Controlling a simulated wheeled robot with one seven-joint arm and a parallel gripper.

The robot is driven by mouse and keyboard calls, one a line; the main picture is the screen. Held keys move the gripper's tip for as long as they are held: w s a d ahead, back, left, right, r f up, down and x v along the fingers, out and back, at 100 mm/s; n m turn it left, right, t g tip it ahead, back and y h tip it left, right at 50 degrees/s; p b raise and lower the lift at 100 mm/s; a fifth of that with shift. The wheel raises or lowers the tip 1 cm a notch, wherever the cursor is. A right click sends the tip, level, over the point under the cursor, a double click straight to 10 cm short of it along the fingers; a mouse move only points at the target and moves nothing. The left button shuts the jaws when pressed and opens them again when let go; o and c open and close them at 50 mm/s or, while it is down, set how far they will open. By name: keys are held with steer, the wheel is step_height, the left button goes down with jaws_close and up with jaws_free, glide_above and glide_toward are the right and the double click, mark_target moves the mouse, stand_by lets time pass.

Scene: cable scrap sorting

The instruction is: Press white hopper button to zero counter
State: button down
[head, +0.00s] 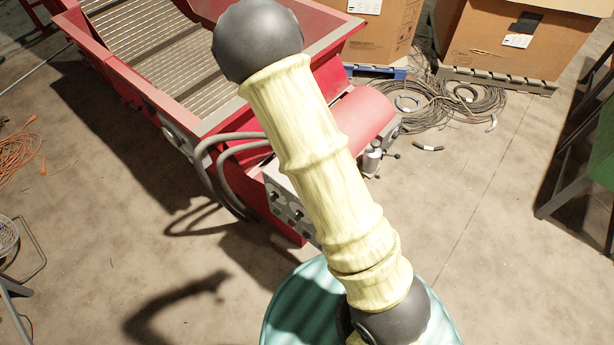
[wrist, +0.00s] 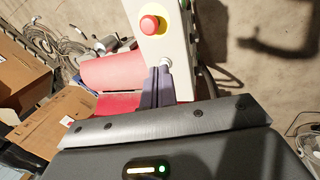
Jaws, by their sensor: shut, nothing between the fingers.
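In the wrist view, my gripper (wrist: 160,71) is shut and empty, its two dark fingers side by side and pointing at a pale control box (wrist: 176,47). A small round white button (wrist: 166,61) on the box shows right at the fingertips. I cannot tell whether the tips touch it or whether it is pressed. A red mushroom button on a yellow disc (wrist: 151,26) sits above it in the picture. In the head view, the control box (head: 284,208) is on the red hopper (head: 208,112); my arm hides part of it and the gripper. No counter is readable.
Grey hoses (head: 205,160) loop beside the box. A red cylindrical cover (head: 362,118) is close to its right. Coiled cables (head: 440,100) and cardboard boxes (head: 510,40) are behind. A teal drum (head: 300,308) stands at the front. Floor at right is mostly clear.

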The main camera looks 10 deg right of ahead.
steer(key=w+f+n+t+h+p, duration=0.4)
steer(key=w+f+n, duration=0.1)
steer(key=w+n, duration=0.4)
steer(key=shift+a+f+n+p, duration=0.15)
steer(key=shift+f+n+p, duration=0.2)
steer(key=shift+n, duration=0.55)
steer(key=shift+w, duration=0.1)
step_height(320, 180, down, 9)
steer(key=b, duration=0.6)
steer(key=shift+r, duration=0.1)
stand_by(1.1)
steer(key=shift+f+b, duration=0.4)
steer(key=shift+b, duration=0.1)
